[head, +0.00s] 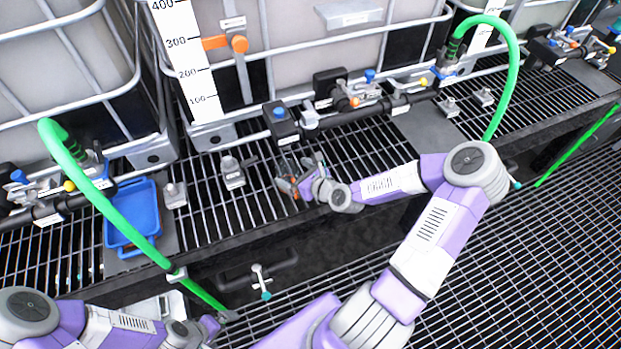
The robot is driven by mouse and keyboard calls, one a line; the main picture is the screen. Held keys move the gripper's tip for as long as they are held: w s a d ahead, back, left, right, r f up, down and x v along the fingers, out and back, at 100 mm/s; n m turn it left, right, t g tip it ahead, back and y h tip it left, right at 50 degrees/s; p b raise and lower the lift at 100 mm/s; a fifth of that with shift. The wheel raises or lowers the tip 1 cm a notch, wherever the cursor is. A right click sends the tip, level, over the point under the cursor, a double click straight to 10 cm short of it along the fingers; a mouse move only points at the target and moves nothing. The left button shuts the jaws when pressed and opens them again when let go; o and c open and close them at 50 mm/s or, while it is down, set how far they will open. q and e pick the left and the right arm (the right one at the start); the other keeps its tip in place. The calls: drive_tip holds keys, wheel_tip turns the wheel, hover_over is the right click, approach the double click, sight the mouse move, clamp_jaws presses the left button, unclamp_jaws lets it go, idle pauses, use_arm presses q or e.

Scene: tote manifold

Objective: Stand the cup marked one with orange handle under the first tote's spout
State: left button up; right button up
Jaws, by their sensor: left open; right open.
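I cannot make out the cup marked one as a clear shape. A small orange-red patch shows beside my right gripper (297,183), but I cannot tell whether it belongs to a cup. My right gripper is open over the black grating, just below a dark valve block with a blue knob (280,115). My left gripper (222,318) is open at the bottom, near the lower end of a green hose (140,229). I cannot tell which spout is the first.
A blue tray (119,247) lies on the grating at the left. Grey brackets (232,172) stand along the grating. Another green hose (515,70) arches at the right. A small tap with a teal tip (262,283) sits below the ledge. The lower-right floor grating (540,270) is clear.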

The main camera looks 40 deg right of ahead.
drive_tip(key=p+v, duration=0.5)
drive_tip(key=v, duration=0.5)
drive_tip(key=shift+s, duration=0.1)
idle(0.3)
